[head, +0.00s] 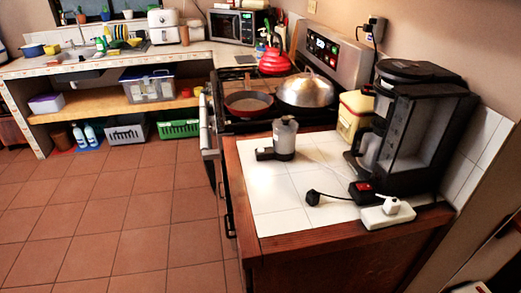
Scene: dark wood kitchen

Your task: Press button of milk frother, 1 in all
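A small grey cylindrical appliance with a dark top (284,138), which looks like the milk frother, stands upright on the white tiled counter (275,193). A dark part sticks out to the left at its base. Its button is too small to make out. Neither of my grippers shows in the head view.
A black coffee machine (415,130) stands on the right of the counter, with a cream container (354,115) beside it. A white power strip (388,214), a block with a red switch (362,189) and a black plug (313,197) lie in front. The stove behind holds a red pan (248,103) and a lidded pan (305,92). The floor at left is clear.

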